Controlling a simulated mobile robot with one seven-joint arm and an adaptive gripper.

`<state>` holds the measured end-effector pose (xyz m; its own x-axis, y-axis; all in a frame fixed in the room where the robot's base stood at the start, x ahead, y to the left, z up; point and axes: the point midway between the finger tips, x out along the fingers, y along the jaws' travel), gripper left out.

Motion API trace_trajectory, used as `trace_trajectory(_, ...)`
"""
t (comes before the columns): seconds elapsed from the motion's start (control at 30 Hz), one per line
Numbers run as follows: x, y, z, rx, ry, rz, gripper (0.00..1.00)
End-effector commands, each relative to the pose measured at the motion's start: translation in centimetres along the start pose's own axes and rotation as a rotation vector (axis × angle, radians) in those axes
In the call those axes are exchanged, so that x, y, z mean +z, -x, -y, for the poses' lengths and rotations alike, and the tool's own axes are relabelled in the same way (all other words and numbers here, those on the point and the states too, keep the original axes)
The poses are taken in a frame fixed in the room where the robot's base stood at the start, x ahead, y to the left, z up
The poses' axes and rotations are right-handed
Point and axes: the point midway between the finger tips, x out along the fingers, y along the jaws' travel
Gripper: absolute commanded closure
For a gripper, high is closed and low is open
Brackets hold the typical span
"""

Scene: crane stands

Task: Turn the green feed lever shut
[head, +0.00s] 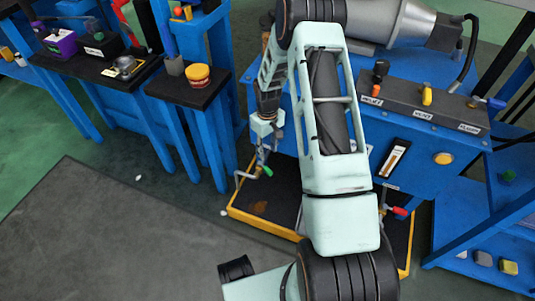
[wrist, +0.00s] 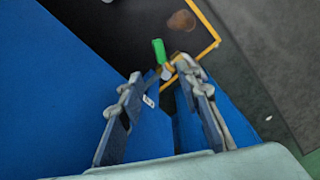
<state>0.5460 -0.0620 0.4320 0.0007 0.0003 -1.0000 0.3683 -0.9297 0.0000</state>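The green feed lever (head: 266,171) sits low at the front of the blue stand, left of centre in the head view, on a grey pipe over a black tray. In the wrist view its green handle (wrist: 159,50) points away, just beyond the fingertips. My gripper (wrist: 160,76) is open, with a finger on either side of the view and nothing held between them. In the head view my gripper (head: 263,147) hangs just above the lever, partly blurred against the stand. Whether a finger touches the lever cannot be told.
A red lever (head: 399,211) is at the stand's right side, beyond my arm. The yellow-edged tray (head: 260,222) lies below. A console (head: 423,104) with several knobs tops the stand. Blue side tables (head: 170,92) stand left. The grey floor mat in front is clear.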

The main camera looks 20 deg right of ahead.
Motion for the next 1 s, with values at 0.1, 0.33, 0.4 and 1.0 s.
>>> trace_trajectory(0.1, 0.0, 0.2, 0.0, 0.000, 0.000, 0.000, 0.68)
trace_trajectory(0.33, 0.0, 0.2, 0.0, 0.000, 0.000, 0.001, 0.71)
trace_trajectory(0.4, 0.1, 0.2, 0.1, 0.002, 0.012, 0.003, 0.79)
trace_trajectory(1.0, 0.3, -1.2, 7.7, 0.172, 1.302, 0.172, 1.00)
